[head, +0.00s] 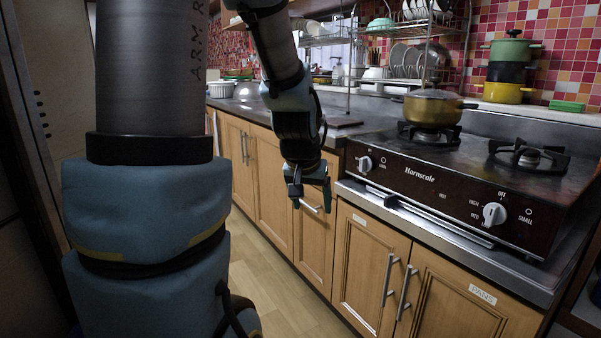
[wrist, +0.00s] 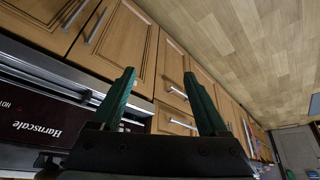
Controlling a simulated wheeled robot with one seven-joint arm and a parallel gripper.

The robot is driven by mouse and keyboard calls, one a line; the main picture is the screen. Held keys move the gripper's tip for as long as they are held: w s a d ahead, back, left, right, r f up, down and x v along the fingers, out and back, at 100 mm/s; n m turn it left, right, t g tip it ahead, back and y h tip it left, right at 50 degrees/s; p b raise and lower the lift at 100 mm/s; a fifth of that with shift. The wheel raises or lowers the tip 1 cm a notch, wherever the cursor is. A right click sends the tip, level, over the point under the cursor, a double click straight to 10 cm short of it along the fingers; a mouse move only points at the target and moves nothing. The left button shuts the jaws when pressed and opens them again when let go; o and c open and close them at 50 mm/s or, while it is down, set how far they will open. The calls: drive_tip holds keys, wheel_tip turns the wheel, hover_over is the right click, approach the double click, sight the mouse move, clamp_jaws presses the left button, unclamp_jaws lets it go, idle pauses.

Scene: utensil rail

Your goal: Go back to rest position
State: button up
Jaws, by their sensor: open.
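My gripper (head: 312,196) hangs from my arm in front of the wooden cabinets, left of the stove, in the head view. In the wrist view my gripper (wrist: 160,90) shows two green fingers spread apart with nothing between them. Cabinet fronts and the floor lie beyond the fingers. My gripper appears clear of the counter edge and the drawer; its exact distance from the cabinet fronts is hard to tell.
A dark Harnscale stove (head: 450,180) holds a yellow lidded pot (head: 432,110). Wooden cabinets (head: 372,262) with metal handles run below the counter. A dish rack (head: 420,60) and stacked pots (head: 508,70) stand behind. The floor (head: 270,285) shows free room.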

drive_tip(key=s+a+f+n+g+y, duration=0.15)
drive_tip(key=s+a+f+g, duration=0.3)
drive_tip(key=s+a, duration=0.6)
wheel_tip(320, 180, up, 20)
drive_tip(key=d+t+p, duration=0.1)
drive_tip(key=p, duration=1.9)
drive_tip(key=shift+d+n, duration=0.2)
drive_tip(key=shift+n, duration=0.15)
